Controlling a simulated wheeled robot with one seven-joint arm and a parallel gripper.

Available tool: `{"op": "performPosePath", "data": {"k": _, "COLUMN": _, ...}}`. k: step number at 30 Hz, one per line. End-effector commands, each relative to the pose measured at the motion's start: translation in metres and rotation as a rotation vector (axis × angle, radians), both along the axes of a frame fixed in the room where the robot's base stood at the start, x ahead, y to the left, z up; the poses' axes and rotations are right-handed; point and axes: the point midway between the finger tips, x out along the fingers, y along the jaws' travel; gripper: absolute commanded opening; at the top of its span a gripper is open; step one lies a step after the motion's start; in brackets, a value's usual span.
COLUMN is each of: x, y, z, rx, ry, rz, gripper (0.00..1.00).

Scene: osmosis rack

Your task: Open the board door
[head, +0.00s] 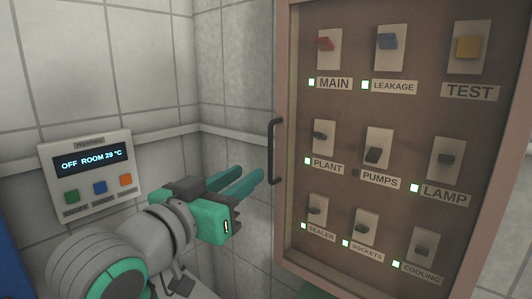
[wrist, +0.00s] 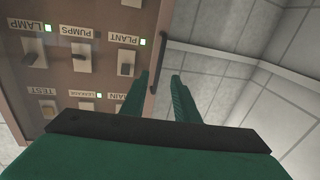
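The board door (head: 396,274) is a wood-toned frame standing in front of the brown switch panel at the right of the head view, and it looks shut. Its dark, upright bar handle (head: 272,152) is on the left edge of the frame. My gripper (head: 252,174) is open, with its green fingers pointing at the handle from the left and the tips just short of it in the picture. In the wrist view, the handle (wrist: 156,72) shows between the two open fingers (wrist: 160,80). I cannot tell whether the fingers touch it.
Behind the door are rows of labelled switches, such as the red MAIN switch (head: 324,43) and the yellow TEST button (head: 467,47). A thermostat (head: 91,170) reading "OFF ROOM 29 °C" is on the tiled wall left of my gripper. The wall corner (head: 225,100) left of the board is bare.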

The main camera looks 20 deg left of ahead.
Motion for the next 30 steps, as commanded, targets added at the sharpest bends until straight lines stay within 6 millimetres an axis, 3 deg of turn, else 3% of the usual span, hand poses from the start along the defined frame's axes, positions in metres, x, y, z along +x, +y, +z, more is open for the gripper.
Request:
{"op": "performPosePath", "data": {"k": 5, "x": -0.014, "y": 0.000, "z": 0.019, "rx": 0.046, "ry": 0.009, "rz": 0.006, "gripper": 0.28}}
{"op": "performPosePath", "data": {"k": 10, "x": -0.009, "y": -0.001, "z": 0.021, "rx": 0.051, "ry": 0.014, "rz": 0.004, "gripper": 0.28}}
{"op": "performPosePath", "data": {"k": 24, "x": 0.067, "y": -0.007, "z": 0.021, "rx": 0.051, "ry": 0.013, "rz": 0.003, "gripper": 0.28}}
{"op": "performPosePath", "data": {"k": 30, "x": 0.087, "y": -0.008, "z": 0.021, "rx": 0.050, "ry": 0.013, "rz": 0.004, "gripper": 0.28}}
